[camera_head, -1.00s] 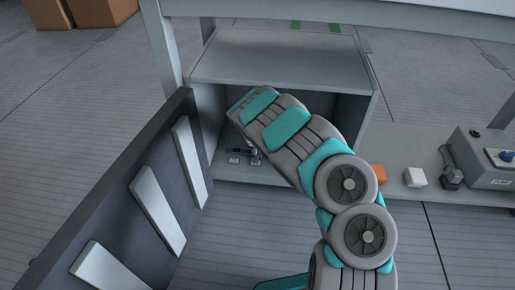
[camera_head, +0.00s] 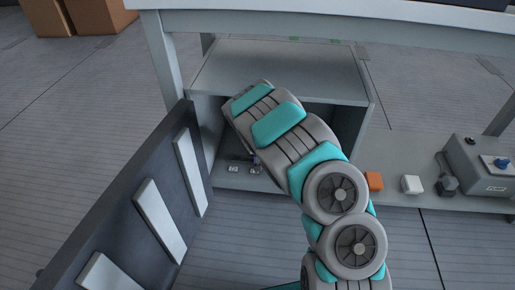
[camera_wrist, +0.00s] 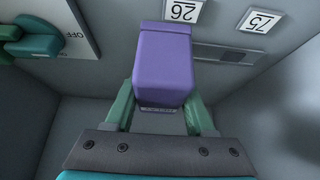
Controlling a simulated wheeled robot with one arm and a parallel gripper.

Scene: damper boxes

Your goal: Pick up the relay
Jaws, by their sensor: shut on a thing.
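A purple block (camera_wrist: 163,60), which I take to be the relay, sits between the two green fingers of my gripper (camera_wrist: 159,112) in the wrist view. The fingers are shut on its sides. In the head view my arm reaches into the open grey cabinet (camera_head: 277,72), and a small purple bit (camera_head: 257,160) shows beside the arm near the cabinet floor. Most of my gripper is hidden there by the arm. Whether the block still touches the surface behind it is unclear.
A panel marked OFF (camera_wrist: 72,32) is at left. The open dark door (camera_head: 125,215) flanks my arm. Orange (camera_head: 373,181) and white (camera_head: 411,185) blocks and a grey box (camera_head: 478,167) stand right.

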